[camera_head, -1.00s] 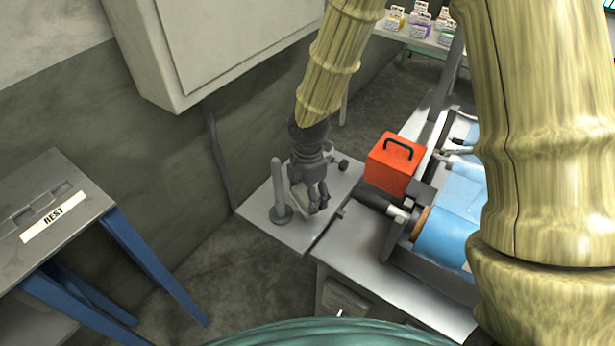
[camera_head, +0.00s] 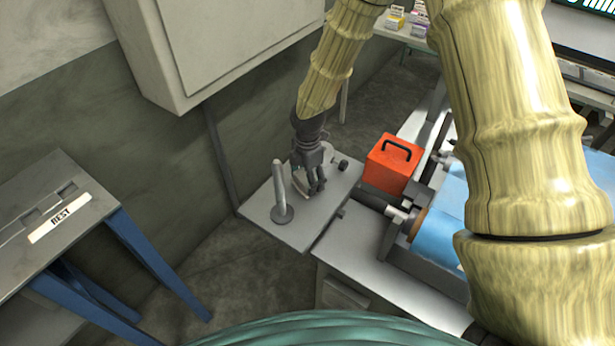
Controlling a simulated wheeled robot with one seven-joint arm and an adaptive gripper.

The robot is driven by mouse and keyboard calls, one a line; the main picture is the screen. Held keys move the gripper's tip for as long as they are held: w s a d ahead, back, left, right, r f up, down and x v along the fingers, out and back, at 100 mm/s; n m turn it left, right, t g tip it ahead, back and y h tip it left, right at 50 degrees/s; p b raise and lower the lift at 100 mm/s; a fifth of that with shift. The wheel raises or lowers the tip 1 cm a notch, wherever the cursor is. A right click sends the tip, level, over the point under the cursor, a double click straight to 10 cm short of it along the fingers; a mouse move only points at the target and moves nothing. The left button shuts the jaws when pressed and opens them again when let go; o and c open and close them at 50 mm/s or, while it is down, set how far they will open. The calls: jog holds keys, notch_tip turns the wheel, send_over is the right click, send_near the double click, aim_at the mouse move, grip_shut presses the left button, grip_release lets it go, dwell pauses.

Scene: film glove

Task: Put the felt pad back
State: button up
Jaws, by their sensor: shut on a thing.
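My gripper (camera_head: 315,188) points down over the small grey side table (camera_head: 268,228), just right of an upright grey post. Its fingers are shut on a small pale piece (camera_head: 300,186), which looks like the felt pad. The piece shows at the left of the fingers and is partly hidden by them. It is low over the table top; I cannot tell whether it touches the surface.
The grey post (camera_head: 278,185) stands on a round base close to the gripper. A red box (camera_head: 390,165) with a black handle sits to the right, near a machine with a blue roll (camera_head: 440,228). A bench marked REST (camera_head: 60,218) stands at left.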

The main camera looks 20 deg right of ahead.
jog(key=shift+f, duration=0.15)
jog(key=shift+f, duration=0.15)
jog(key=o, duration=1)
jog(key=shift+c, duration=0.2)
notch_tip(320, 180, up, 12)
jog(key=b, duration=0.1)
jog(key=shift+r, duration=0.2)
